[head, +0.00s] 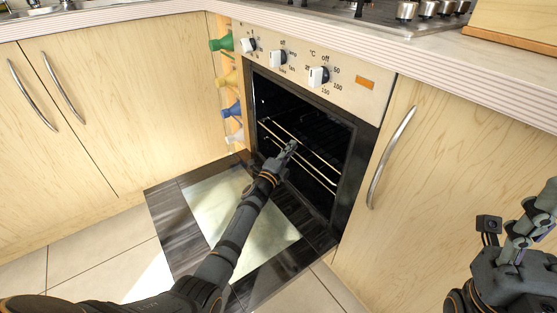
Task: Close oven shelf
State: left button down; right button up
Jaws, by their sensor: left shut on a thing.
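The oven (262,80) stands open, with its door (272,228) folded down flat near the floor. The oven shelf (318,161) is a wire rack inside the dark cavity, with its pale front bars showing near the opening. My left gripper (290,148) is at these bars, in the middle of the opening, and is shut on the shelf. The gripper covers part of the bars, and the back of the shelf is lost in the dark. My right gripper (533,222) is at the right edge, away from the oven; its finger opening is unclear.
Wooden cupboards with curved metal handles flank the oven; the right handle (391,157) is near the opening. Control knobs (318,76) are above the cavity. A hob (385,12) is on the counter. My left arm crosses above the lowered door.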

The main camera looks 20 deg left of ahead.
pick_arm(q)
jog(key=shift+w+d+f+b, duration=0.1)
jog(key=shift+w+d+b, duration=0.25)
jog(key=shift+w+d, duration=0.45)
jog(key=shift+w, duration=0.15)
jog(key=c, duration=1.5)
grip_release()
jog(key=shift+o, duration=0.2)
jog(key=shift+s+a, duration=0.15)
jog(key=shift+s, duration=0.15)
jog(key=v, duration=1.1)
jog(key=shift+s, duration=0.25)
